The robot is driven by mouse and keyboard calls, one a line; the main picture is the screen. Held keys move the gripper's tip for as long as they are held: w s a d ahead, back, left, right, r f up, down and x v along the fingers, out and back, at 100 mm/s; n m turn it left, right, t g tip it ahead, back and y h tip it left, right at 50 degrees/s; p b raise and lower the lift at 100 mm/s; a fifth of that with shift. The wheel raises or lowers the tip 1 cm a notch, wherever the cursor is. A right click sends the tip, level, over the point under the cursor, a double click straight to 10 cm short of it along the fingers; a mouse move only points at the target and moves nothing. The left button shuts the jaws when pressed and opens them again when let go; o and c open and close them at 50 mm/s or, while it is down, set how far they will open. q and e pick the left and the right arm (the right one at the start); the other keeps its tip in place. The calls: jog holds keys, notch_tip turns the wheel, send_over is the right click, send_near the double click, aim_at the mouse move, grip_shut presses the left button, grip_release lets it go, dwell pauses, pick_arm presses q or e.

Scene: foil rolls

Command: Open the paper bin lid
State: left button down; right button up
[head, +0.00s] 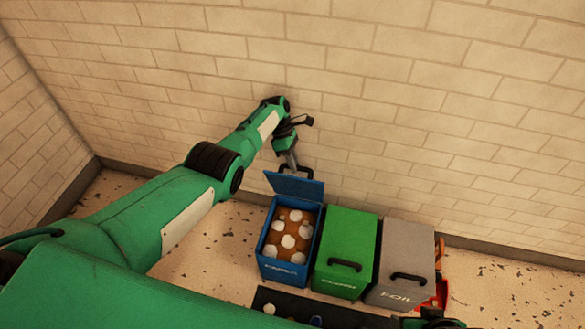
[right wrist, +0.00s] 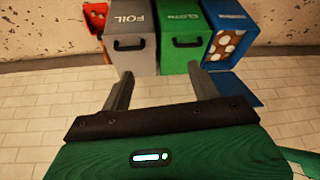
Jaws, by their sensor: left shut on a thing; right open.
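The blue paper bin (head: 262,255) stands at the left end of the row in the head view, with "PAPER" on its front. Its blue lid (head: 294,187) is raised steeply at the back, so the brown and white contents show. My left gripper (head: 291,165) is shut on the lid's dark handle at its upper edge; the fingertips are small and partly unclear. The blue bin also shows at the upper right of the right wrist view (right wrist: 232,22). My right gripper (right wrist: 160,82) is open and empty, its fingers apart below the grey and green bins in that view.
A green bin (head: 347,235) and a grey foil bin (head: 405,250) stand shut beside the blue one, with a red-orange container (head: 440,292) at the right. A dark tray (head: 270,296) with small items lies in front. A brick wall (head: 400,100) rises behind.

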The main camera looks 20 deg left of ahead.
pick_arm(q)
jog(key=shift+f, duration=0.45)
pick_arm(e)
jog(key=shift+w+a+f+t, duration=0.3)
jog(key=shift+w+a+t, duration=0.1)
jog(key=shift+w+a, duration=0.15)
pick_arm(q)
jog(key=shift+a, duration=0.1)
jog(key=c, duration=1.5)
grip_release()
jog(key=shift+o, duration=0.7)
jog(key=shift+w+f, duration=0.1)
jog(key=shift+w, duration=0.15)
notch_tip(320, 180, up, 4)
jog(key=p, duration=0.3)
notch_tip(320, 180, up, 16)
jog(key=p, duration=0.6)
pick_arm(e)
notch_tip(320, 180, down, 18)
jog(key=s+d+g, duration=0.1)
jog(key=g, duration=0.2)
jog(key=shift+s+d+h, duration=0.3)
jog(key=shift+s+d, duration=0.05)
jog(key=shift+s, duration=0.05)
